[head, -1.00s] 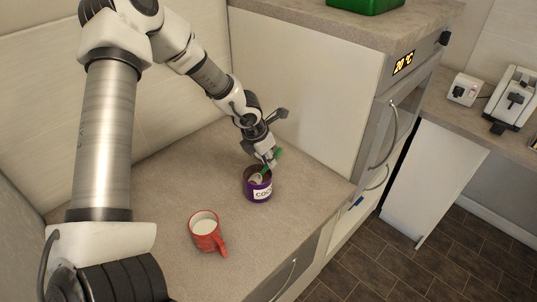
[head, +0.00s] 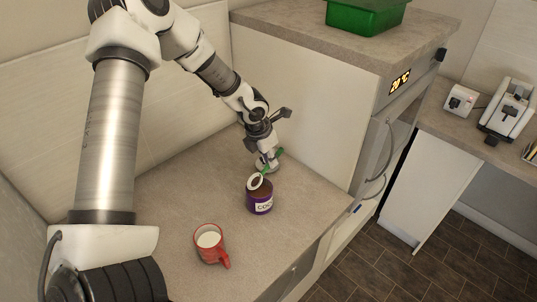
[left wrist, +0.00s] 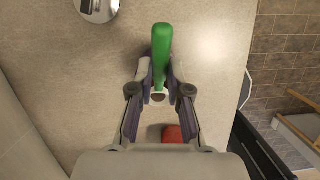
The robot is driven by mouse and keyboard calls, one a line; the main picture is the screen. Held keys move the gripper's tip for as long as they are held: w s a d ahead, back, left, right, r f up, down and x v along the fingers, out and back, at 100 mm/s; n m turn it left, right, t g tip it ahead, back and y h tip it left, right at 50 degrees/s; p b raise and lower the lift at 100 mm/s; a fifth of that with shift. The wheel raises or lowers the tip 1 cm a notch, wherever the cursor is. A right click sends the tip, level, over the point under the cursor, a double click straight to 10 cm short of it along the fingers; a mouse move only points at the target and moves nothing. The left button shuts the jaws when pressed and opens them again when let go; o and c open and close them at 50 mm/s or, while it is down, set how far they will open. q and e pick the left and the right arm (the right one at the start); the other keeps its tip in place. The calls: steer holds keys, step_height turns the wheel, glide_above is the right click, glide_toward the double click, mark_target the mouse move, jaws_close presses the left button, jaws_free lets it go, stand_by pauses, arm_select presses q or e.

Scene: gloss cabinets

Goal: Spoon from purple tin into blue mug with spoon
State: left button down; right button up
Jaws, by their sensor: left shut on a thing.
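A purple tin (head: 261,204) with a white label stands open on the worktop, with brown contents showing. A red mug (head: 210,243) with white inside stands nearer, to its left; I see no blue mug. In the left wrist view part of something red (left wrist: 172,133), likely that mug, shows below the fingers. My left gripper (head: 267,163) is shut on a green-handled spoon (left wrist: 161,45), behind and above the tin. The spoon's pale-rimmed bowl (head: 256,181) is at the tin's rim, with something brown in it. The tin is not clear in the left wrist view. My right gripper is not in view.
A taller cabinet (head: 297,108) walls off the worktop's back right side, with a green container (head: 366,17) on top. A round metal object (left wrist: 96,9) lies at the wrist view's upper left. The worktop (head: 165,205) left of the mug is clear.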

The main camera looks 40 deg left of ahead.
mark_target(281, 149)
arm_select(q)
steer(key=shift+w+d+r+g+p, duration=0.1)
steer(key=shift+w+r+g+p, duration=0.15)
steer(key=shift+p, duration=0.65)
steer(key=shift+w+f+g, duration=0.15)
steer(key=shift+f+g, duration=0.1)
steer(key=shift+w+f+g+y, duration=0.15)
steer(key=shift+w+g+y, duration=0.35)
steer(key=shift+g, duration=0.5)
steer(key=w+g, duration=0.2)
steer(key=shift+d+f+g+b, duration=0.15)
steer(key=shift+d+g+b, duration=0.25)
steer(key=shift+s+a, duration=0.15)
steer(key=shift+s, duration=0.1)
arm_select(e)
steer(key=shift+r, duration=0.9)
arm_select(q)
steer(key=shift+w, duration=0.15)
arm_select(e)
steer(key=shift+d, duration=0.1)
